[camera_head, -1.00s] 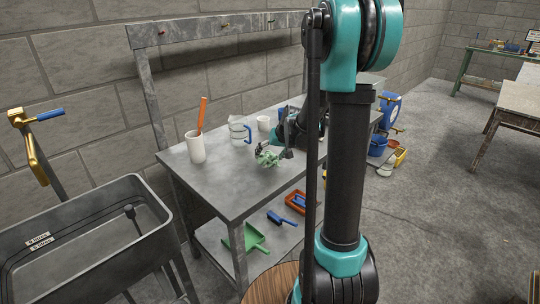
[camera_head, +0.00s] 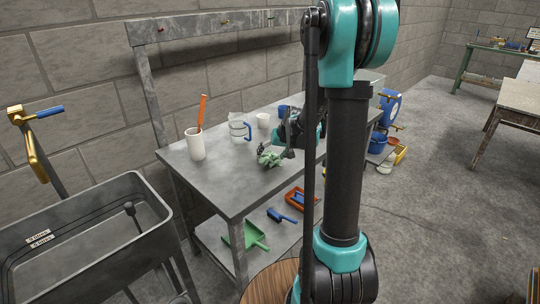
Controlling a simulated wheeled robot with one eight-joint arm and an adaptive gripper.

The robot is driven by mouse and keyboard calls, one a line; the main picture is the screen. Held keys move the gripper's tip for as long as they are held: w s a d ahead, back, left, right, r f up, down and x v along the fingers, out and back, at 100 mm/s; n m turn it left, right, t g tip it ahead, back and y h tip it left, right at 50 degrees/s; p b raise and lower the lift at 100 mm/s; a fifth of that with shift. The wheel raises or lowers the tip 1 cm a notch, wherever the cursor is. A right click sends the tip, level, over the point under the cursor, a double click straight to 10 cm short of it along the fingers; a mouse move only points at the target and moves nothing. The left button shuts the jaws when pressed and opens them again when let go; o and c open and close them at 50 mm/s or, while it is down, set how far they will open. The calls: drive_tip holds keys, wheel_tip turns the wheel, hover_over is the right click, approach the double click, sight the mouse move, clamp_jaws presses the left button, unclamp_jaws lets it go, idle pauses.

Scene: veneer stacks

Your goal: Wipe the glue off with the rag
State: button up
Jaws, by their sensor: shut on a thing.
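My gripper (camera_head: 283,151) is low over the grey metal table (camera_head: 215,185), near its front edge. It is shut on a crumpled pale green rag (camera_head: 269,158), which is at the table top; whether it presses on the surface I cannot tell. No glue can be made out on the table in this view; the rag, my gripper and my arm hide part of the top.
A white cup (camera_head: 196,145) with an orange-handled tool, a clear jug (camera_head: 237,128) with a blue handle and a small white cup (camera_head: 263,121) stand on the table. A grey sink (camera_head: 80,250) stands left.

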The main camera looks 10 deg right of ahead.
sight(264, 155)
drive_tip(key=shift+w+d, duration=0.1)
drive_tip(key=shift+d, duration=0.75)
drive_tip(key=shift+s+a, duration=0.2)
drive_tip(key=shift+a, duration=2.25)
drive_tip(key=shift+d+f, duration=0.1)
drive_tip(key=shift+d, duration=1.2)
drive_tip(key=shift+w+d, duration=0.2)
drive_tip(key=shift+d, duration=1)
drive_tip(key=shift+s+a, duration=0.15)
drive_tip(key=shift+a, duration=1.1)
drive_tip(key=shift+s+a, duration=0.1)
drive_tip(key=shift+a, duration=1.05)
drive_tip(key=shift+d, duration=1.15)
drive_tip(key=shift+w+d, duration=0.2)
drive_tip(key=shift+d, duration=1)
